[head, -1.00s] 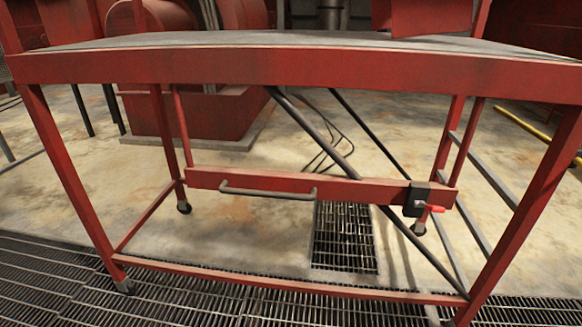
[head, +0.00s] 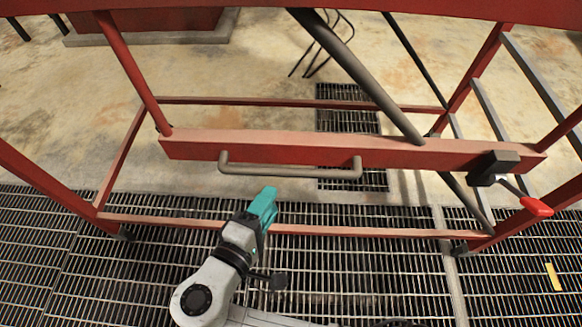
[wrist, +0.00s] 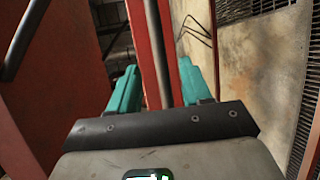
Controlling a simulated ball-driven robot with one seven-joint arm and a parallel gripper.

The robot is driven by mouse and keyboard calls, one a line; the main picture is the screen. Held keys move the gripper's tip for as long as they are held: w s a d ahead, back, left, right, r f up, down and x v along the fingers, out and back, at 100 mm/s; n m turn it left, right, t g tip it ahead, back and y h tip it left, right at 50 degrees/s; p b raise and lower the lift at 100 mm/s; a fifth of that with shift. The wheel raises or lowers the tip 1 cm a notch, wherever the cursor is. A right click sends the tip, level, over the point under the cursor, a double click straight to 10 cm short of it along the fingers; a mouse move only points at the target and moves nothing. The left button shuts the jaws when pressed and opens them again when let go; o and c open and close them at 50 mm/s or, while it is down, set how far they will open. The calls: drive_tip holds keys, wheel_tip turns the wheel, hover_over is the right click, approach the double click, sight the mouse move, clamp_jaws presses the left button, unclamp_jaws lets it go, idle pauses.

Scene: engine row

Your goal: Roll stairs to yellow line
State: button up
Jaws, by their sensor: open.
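The stairs are a red metal frame (head: 400,151) filling the head view, with a grey platform edge out of view above. A grey bar handle (head: 290,171) sits on their red crossbar. A clamp with a red lever (head: 536,206) is at its right end. My gripper (head: 266,196) is just below and in front of the handle, fingers pointing up. In the wrist view, my open gripper (wrist: 155,85) has its teal fingers apart, with red frame bars (wrist: 152,50) showing between them; I cannot tell their depth. A short yellow mark (head: 553,277) lies on the right floor.
Metal grating (head: 370,290) covers the near floor, with bare concrete (head: 240,70) beyond. The frame's lower rail (head: 340,231) crosses low in front. A cable (head: 325,45) lies on the concrete. A red machine base (head: 150,22) stands at the back left.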

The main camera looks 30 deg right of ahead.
sight(286, 176)
drive_tip(key=p+x, duration=0.1)
drive_tip(key=x, duration=0.9)
drive_tip(key=shift+w+d, duration=0.15)
drive_tip(key=shift+d, duration=0.05)
clamp_jaws()
idle(0.3)
